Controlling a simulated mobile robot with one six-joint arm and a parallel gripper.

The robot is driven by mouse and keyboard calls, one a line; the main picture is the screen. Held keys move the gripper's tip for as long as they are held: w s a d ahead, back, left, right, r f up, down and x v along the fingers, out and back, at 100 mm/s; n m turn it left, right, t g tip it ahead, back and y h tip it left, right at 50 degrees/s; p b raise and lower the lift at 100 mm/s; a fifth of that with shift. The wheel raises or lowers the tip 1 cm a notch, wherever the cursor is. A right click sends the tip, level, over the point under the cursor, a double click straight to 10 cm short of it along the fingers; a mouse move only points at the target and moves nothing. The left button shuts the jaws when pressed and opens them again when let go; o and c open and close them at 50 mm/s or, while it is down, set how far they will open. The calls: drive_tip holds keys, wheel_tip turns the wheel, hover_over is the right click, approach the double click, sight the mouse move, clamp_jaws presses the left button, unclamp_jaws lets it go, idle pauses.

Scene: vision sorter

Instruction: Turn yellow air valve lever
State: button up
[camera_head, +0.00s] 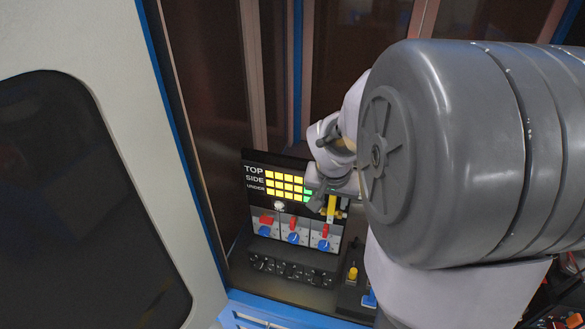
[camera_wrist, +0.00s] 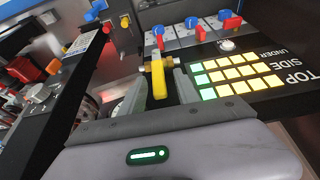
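The yellow air valve lever (camera_wrist: 159,82) sits on a brass valve body (camera_wrist: 146,68) beside the panel. In the wrist view it lies between the two grey fingers of my gripper (camera_wrist: 157,92), pointing toward the palm. The fingers are apart, with a gap visible on the right side of the lever; contact on the left side is hard to tell. In the head view the lever (camera_head: 331,208) hangs upright at the panel's right edge, with my gripper (camera_head: 319,196) at its upper left. My arm hides part of the valve area there.
The black panel (camera_head: 248,205) carries lit yellow and green squares (camera_head: 285,178), with red and blue switches (camera_head: 293,227) below. A yellow knob (camera_head: 353,274) stands lower right. A large pale cabinet wall (camera_head: 130,110) fills the left. Space in front of the panel is open.

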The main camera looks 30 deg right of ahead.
drive_tip(key=shift+s, duration=0.1)
clamp_jaws()
idle(1.2)
